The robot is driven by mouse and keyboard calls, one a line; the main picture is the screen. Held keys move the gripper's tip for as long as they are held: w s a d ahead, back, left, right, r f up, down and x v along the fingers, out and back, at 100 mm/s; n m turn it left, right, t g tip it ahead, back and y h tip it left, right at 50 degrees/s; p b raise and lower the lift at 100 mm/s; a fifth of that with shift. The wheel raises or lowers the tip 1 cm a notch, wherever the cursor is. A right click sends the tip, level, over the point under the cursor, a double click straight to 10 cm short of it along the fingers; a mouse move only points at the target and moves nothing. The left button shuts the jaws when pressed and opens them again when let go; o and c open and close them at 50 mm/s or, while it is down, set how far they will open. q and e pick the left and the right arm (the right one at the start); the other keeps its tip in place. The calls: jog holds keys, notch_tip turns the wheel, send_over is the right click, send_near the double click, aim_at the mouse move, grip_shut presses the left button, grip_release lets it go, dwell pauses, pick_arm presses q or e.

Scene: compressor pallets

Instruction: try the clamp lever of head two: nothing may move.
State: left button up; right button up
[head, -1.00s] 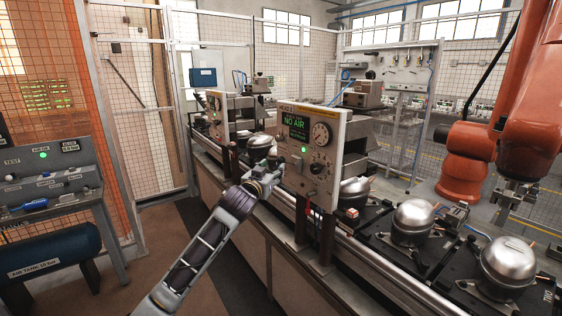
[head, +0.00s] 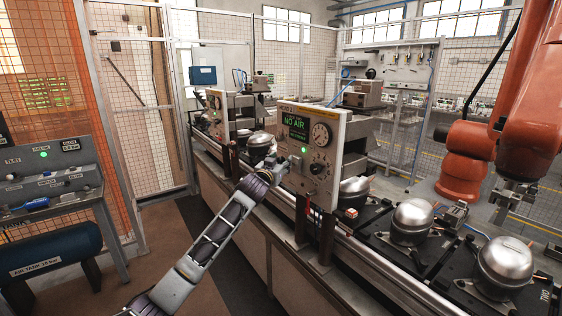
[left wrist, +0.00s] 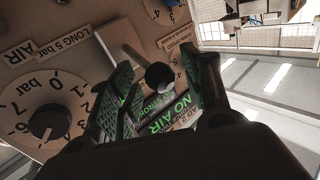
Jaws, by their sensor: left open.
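The head two panel (head: 335,150) is a beige box with a dark screen reading NO AIR, a gauge and a black knob. My left gripper (head: 280,166) is at its left lower face, small and partly blended with the panel. In the left wrist view my left gripper (left wrist: 155,90) is open, with green-padded fingers on either side of a black ball (left wrist: 160,76). The ball looks like the end of the clamp lever; its label cannot be read. Whether the pads touch it I cannot tell. The green NO AIR screen (left wrist: 170,115) shows behind. My right gripper is not in view.
A round bar dial knob (left wrist: 45,120) is close beside the fingers in the left wrist view. Silver compressors (head: 412,222) stand on black pallets along the line. An orange robot arm (head: 475,150) is at the right. A test bench (head: 55,180) stands left; the aisle floor is open.

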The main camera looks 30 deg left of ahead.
pick_arm(q)
jog(key=shift+w+a, duration=0.15)
jog(key=shift+w, duration=0.45)
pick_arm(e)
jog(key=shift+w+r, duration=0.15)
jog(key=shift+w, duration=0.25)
pick_arm(q)
jog(key=c, duration=0.7)
jog(key=shift+r, duration=0.1)
grip_shut()
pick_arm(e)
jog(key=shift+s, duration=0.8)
